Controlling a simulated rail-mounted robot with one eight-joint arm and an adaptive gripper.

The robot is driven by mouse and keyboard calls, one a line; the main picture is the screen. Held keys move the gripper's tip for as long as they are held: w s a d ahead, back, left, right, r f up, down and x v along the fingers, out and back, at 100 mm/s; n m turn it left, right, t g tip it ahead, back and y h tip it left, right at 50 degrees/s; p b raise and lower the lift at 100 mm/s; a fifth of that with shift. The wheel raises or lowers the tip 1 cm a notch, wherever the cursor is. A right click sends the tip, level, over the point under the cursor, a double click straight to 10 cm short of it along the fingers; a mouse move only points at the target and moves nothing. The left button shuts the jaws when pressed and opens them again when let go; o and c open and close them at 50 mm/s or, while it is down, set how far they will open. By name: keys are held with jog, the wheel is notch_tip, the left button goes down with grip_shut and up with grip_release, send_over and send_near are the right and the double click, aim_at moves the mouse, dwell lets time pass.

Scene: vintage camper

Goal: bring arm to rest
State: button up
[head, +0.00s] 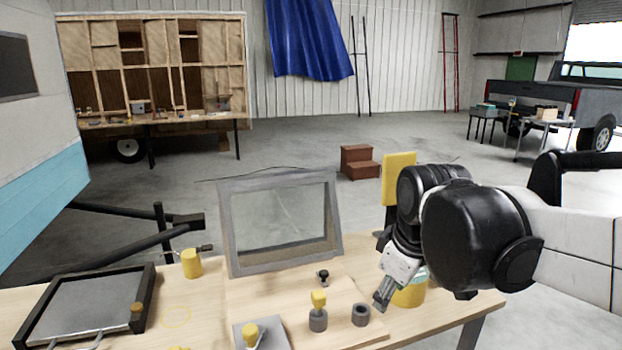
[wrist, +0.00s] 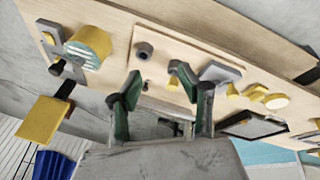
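My arm reaches in from the right in the head view, and my gripper (head: 383,298) hangs above the right part of the wooden workbench (head: 430,322). In the wrist view my gripper (wrist: 155,90) has its two green-padded fingers spread apart, with nothing between them. A yellow cylinder with a teal band (head: 412,294) stands just behind the gripper in the head view, partly hidden by it. The cylinder also shows in the wrist view (wrist: 88,45), to one side of the fingers.
A grey hollow cylinder (head: 361,315) and a yellow-topped grey piece (head: 318,312) stand on the board near my gripper. A grey-framed window panel (head: 330,255) stands upright behind them. A black-framed tray (head: 140,313) and a yellow cylinder (head: 191,263) are at the left.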

jog(key=s+d+f+m+t, duration=0.3)
jog(key=s+d+f+m, duration=0.1)
jog(key=s+m, duration=0.5)
jog(key=shift+s+d+f+m+h, duration=0.2)
jog(key=shift+s+d+m+h, duration=0.1)
jog(key=shift+s+d, duration=0.8)
